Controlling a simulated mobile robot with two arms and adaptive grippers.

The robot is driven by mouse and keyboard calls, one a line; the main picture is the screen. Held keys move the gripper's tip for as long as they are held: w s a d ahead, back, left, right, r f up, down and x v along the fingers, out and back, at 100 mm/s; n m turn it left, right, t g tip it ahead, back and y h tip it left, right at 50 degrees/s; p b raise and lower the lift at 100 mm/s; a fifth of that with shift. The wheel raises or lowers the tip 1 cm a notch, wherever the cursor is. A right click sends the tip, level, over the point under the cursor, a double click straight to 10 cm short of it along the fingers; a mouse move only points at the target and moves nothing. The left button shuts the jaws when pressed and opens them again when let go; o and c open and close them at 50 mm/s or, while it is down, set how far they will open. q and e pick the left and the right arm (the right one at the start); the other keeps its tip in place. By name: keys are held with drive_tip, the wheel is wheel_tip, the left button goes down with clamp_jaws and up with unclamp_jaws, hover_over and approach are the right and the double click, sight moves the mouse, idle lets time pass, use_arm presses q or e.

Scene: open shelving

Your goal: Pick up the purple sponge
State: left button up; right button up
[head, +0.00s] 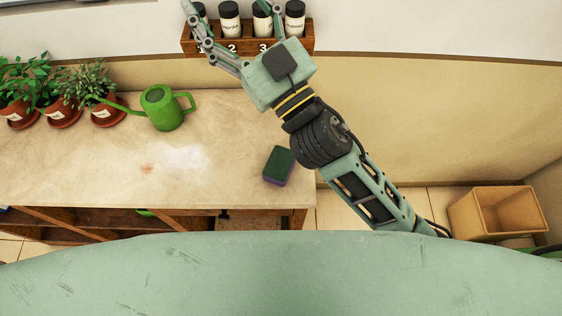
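The purple sponge (277,166) lies on the light countertop near its front right corner. Its top is dark green, and purple shows along its lower side. My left gripper is not in view.
A wooden rack (300,44) with several spice jars is at the wall. A green watering can (161,108) and several potted plants (62,112) stand at the back left. An empty cardboard box (480,222) is on the floor at right. The counter left of the sponge is clear.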

drive_tip(key=s+a+r+n+g+y, duration=0.3)
drive_tip(key=s+a+n+g+y, duration=0.5)
drive_tip(key=s+a+n+g, duration=0.45)
drive_tip(key=s+a+f+n+g+h, duration=0.2)
drive_tip(key=s+f+n+g, duration=0.35)
drive_tip(key=n+g, duration=0.35)
drive_tip(key=t+h, duration=0.4)
drive_tip(key=h, duration=1.7)
hover_over(280, 162)
wheel_tip(280, 162, down, 27)
wheel_tip(280, 162, down, 7)
drive_tip(key=p, duration=0.3)
drive_tip(key=shift+s+p, duration=0.1)
drive_tip(key=shift+p, duration=0.25)
drive_tip(key=shift+f, duration=0.25)
drive_tip(key=c, duration=0.9)
drive_tip(key=shift+o, duration=0.2)
